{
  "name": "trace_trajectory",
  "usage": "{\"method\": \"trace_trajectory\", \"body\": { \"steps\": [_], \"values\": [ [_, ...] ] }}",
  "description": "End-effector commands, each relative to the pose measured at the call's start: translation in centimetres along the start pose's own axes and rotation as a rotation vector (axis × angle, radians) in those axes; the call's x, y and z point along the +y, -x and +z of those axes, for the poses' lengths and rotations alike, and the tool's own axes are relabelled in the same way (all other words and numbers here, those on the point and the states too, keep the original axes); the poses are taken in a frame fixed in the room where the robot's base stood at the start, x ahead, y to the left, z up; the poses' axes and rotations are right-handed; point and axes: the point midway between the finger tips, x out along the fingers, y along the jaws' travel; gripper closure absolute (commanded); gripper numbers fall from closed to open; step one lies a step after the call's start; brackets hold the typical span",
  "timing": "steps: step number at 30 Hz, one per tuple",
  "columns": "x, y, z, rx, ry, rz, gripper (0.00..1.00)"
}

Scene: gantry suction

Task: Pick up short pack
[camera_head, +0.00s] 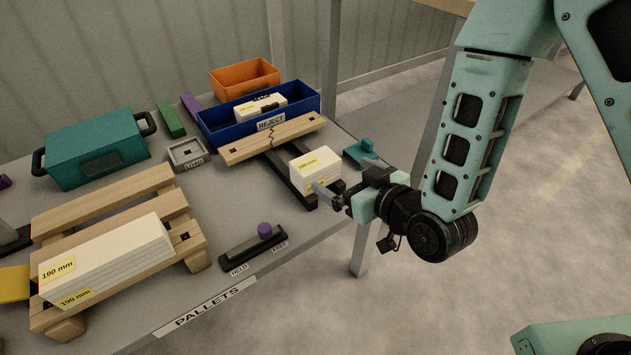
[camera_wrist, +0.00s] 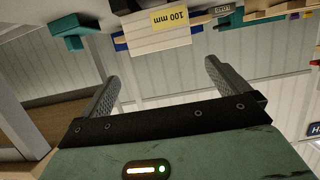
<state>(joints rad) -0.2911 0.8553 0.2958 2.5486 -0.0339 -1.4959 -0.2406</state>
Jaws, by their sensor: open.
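The short pack (camera_head: 316,166) is a small white stack with a yellow label. It rests near the table's right edge on dark rails, in front of a cracked wooden plank. In the wrist view the pack (camera_wrist: 155,36) shows its "100 mm" label, beyond the fingertips. My gripper (camera_head: 326,194) is at the pack's near right side, with a finger overlapping the pack's lower part in the head view. In the wrist view my gripper (camera_wrist: 162,75) has its two fingers wide apart with nothing between them. Whether a finger touches the pack I cannot tell.
A blue REJECT bin (camera_head: 215,128) holding a white pack stands behind the plank (camera_head: 240,149). A teal piece (camera_head: 361,150) lies right of the short pack. A wooden pallet (camera_head: 190,235) with a long "190 mm" pack (camera_head: 110,262) and a teal box (camera_head: 95,150) are left.

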Motion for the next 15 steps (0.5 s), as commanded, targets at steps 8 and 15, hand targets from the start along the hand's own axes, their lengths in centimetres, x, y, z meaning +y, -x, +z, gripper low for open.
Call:
{"method": "trace_trajectory", "body": {
  "steps": [8,15],
  "values": [
    [0.0,-2.0,0.6,0.004,0.001,0.001,0.00],
    [0.0,-4.5,0.2,0.003,-0.001,0.001,0.00]
  ]
}}
